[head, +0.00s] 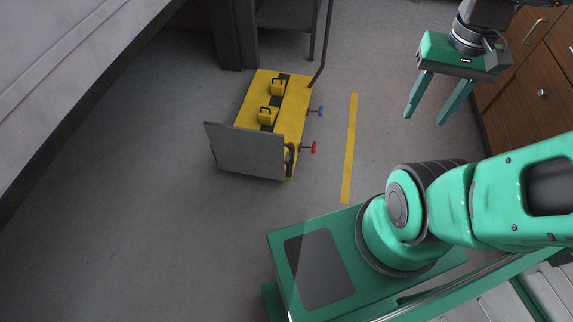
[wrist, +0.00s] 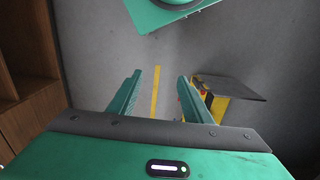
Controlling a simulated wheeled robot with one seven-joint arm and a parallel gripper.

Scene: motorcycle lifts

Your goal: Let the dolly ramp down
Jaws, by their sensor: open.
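The yellow dolly (head: 292,108) stands on the floor left of centre in the head view. Its grey ramp plate (head: 245,152) is raised at the near end, standing up at a tilt. A red-ended handle (head: 313,147) and a blue-ended handle (head: 320,111) stick out from the dolly's right side. My gripper (head: 424,118) is open and empty, above the floor and well to the right of the dolly. In the wrist view the ramp plate (wrist: 238,87) and part of the dolly (wrist: 217,108) show to the right, partly hidden behind a finger.
A yellow floor line (head: 349,150) runs between the dolly and my gripper. Wooden drawers (head: 535,85) stand at the right, close to my gripper. Dark posts (head: 233,35) rise behind the dolly, and a large grey platform (head: 70,70) lies at upper left. The floor left of the dolly is clear.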

